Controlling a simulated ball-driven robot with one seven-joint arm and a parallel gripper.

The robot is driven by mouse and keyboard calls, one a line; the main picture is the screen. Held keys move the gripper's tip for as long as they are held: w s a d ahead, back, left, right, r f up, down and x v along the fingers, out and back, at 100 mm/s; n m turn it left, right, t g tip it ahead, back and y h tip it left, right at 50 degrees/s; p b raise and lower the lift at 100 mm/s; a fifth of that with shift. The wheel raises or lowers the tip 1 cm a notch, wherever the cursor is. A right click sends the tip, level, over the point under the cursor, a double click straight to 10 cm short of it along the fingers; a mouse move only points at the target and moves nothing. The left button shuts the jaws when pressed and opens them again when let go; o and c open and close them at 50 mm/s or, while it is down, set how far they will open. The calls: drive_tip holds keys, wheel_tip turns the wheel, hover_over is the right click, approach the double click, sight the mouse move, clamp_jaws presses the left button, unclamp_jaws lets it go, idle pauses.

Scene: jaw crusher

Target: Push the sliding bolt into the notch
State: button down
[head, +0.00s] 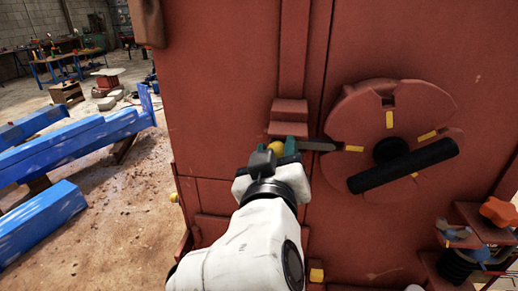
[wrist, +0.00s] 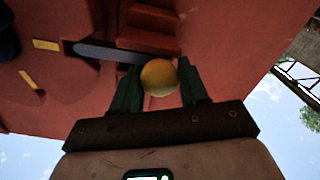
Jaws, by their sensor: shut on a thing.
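The sliding bolt is a flat grey metal bar (head: 318,146) lying level on the red machine front; it also shows in the wrist view (wrist: 112,52). Its yellow ball knob (wrist: 159,77) sits between the green fingers of my gripper (wrist: 160,86), which is shut on it. In the head view, my gripper (head: 278,149) partly hides the knob (head: 276,148). The bar's rounded tip points at the red wheel (head: 370,105) and reaches its left rim, close to a yellow mark (head: 353,148). I cannot tell how deep the tip sits in the wheel's notch.
A red guide block (head: 289,110) sits just above the bolt. A thick black handle (head: 405,166) crosses the wheel's lower right. An orange knob (head: 497,211) stands at the lower right.

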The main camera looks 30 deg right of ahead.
drive_tip(key=shift+s+d, duration=0.25)
drive_tip(key=shift+d, duration=0.1)
drive_tip(key=c, duration=0.7)
unclamp_jaws()
drive_tip(key=shift+d, duration=0.1)
drive_tip(key=shift+o, duration=0.2)
drive_tip(key=shift+s+a, duration=0.35)
drive_tip(key=shift+a, duration=0.05)
drive_tip(key=b+v, duration=0.2)
drive_tip(key=v, duration=0.8)
drive_tip(key=shift+w, duration=0.1)
